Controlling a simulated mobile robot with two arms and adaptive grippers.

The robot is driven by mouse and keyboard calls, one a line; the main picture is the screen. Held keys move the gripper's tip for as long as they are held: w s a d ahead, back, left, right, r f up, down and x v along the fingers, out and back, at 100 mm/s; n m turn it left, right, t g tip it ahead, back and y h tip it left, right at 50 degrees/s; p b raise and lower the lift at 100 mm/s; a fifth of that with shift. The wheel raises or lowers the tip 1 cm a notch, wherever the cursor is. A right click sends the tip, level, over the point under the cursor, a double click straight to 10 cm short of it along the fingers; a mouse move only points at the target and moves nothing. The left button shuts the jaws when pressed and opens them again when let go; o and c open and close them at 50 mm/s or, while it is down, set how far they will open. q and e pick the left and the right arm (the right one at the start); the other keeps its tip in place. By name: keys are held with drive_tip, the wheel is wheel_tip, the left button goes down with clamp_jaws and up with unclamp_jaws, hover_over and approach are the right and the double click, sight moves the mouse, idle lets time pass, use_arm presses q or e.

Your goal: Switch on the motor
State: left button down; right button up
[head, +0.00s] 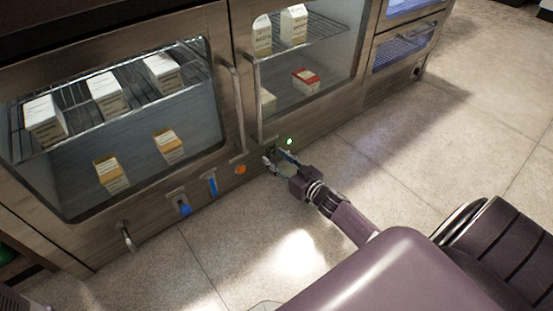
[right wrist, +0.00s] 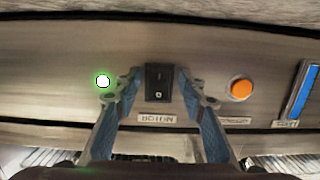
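A black rocker switch (right wrist: 159,82) is set in the metal panel along the bottom of the fridge. A small green light (right wrist: 102,81) glows beside it. The light also shows in the head view (head: 289,141). My right gripper (right wrist: 168,92) is open, with one finger on each side of the switch and nothing held between them. I cannot tell whether the fingertips touch the panel. In the head view my right gripper (head: 279,163) is low at the panel and largely covers the switch. My left gripper is in neither view.
An orange round button (right wrist: 239,90) and a blue slider (head: 211,186) share the panel with a blue-knobbed control (head: 184,208). Fridge doors with a vertical handle (head: 238,105) stand above, cartons behind the glass. The tiled floor (head: 390,150) is clear to the right.

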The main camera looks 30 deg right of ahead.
drive_tip(key=s, duration=0.3)
drive_tip(key=s+r, duration=0.1)
drive_tip(key=s, duration=0.6)
drive_tip(key=shift+s+d+r, duration=0.15)
drive_tip(key=shift+s+d, duration=0.1)
drive_tip(key=shift+d, duration=0.15)
drive_tip(key=shift+s+r, duration=0.15)
drive_tip(key=shift+s, duration=0.55)
drive_tip(key=shift+r, duration=0.1)
